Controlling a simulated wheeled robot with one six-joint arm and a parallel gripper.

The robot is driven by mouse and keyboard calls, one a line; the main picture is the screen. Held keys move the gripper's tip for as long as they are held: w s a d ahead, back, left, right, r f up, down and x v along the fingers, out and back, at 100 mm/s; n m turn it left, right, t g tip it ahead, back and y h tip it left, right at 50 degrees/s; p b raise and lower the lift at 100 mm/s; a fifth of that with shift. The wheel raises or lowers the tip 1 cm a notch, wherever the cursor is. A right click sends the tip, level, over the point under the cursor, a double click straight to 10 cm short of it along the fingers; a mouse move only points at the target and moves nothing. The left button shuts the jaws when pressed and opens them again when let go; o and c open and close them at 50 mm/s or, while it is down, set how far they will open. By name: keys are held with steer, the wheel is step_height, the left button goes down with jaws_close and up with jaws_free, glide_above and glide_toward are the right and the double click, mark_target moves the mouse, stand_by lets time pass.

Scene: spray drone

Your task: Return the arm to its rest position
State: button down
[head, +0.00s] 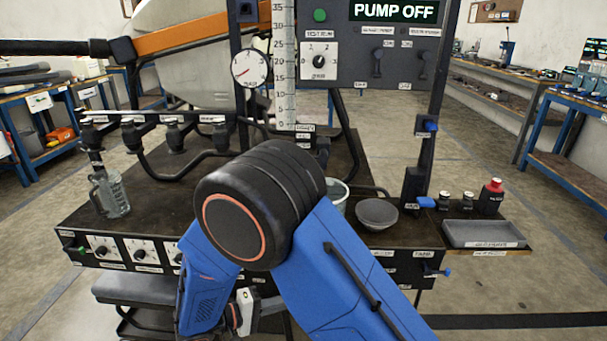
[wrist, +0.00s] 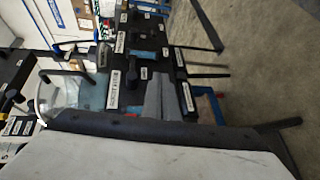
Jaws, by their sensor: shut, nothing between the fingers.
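My blue arm is folded in front of the bench in the head view, with its large black joint raised at the middle. One link runs down to the lower left, the other to the lower right. My gripper cannot be made out in the head view. In the wrist view two grey fingers (wrist: 161,96) lie side by side, closed, with nothing seen between them. They point towards dark labelled parts. A large pale surface fills the bottom of the wrist view; I cannot tell what it is.
The dark bench (head: 75,222) carries a clear jug (head: 112,194), a grey bowl (head: 377,213) and a red-capped bottle (head: 491,196). A grey tray (head: 484,233) sits at its right. The panel (head: 365,45) reads PUMP OFF. Floor is clear at right.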

steer(key=s+d+r+m+g+y, duration=0.1)
steer(key=d+r+g+y, duration=0.2)
steer(key=d, duration=0.5)
steer(key=s+d+r+m+g+y, duration=0.1)
steer(key=d+r+g, duration=0.1)
steer(key=d+r, duration=0.45)
steer(key=s+d+r+m+g+y, duration=0.1)
steer(key=d+r+g+y, duration=0.15)
steer(key=d, duration=0.55)
steer(key=s+d+r+m+t+y, duration=0.1)
steer(key=s+d+r+t+y, duration=0.1)
steer(key=s, duration=0.5)
steer(key=s+d+r+m+t+y, duration=0.1)
steer(key=s+d+r+t+y, duration=0.2)
steer(key=s+d+r+y, duration=0.2)
steer(key=shift+s+d+r+m, duration=0.3)
steer(key=shift+s+d+r, duration=0.7)
steer(key=shift+d, duration=1.25)
steer(key=shift+y, duration=0.25)
